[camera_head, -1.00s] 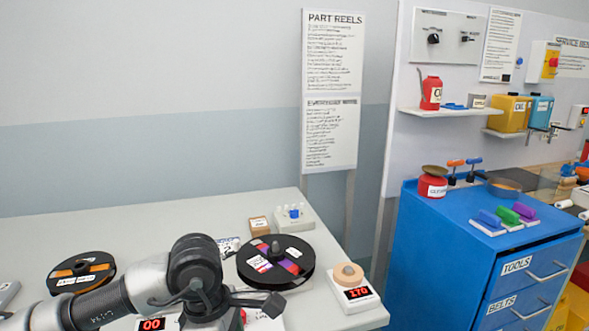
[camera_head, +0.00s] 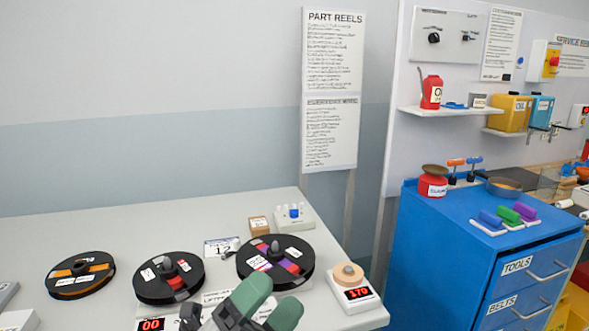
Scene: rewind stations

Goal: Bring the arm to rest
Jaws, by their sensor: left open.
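My left gripper (camera_head: 266,304) shows at the bottom centre of the head view, over the front of the grey table (camera_head: 130,230). Its two green fingertips stand apart with nothing between them. It is just in front of the right-hand black reel (camera_head: 297,279) and hides part of the table front. Most of the left arm is below the picture. My right gripper is not in view.
A black reel (camera_head: 148,289) and an orange-centred reel (camera_head: 68,286) lie to the left. A counter reading 170 (camera_head: 342,305) stands at the table's right edge. A blue cabinet (camera_head: 430,250) stands to the right. The back left of the table is clear.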

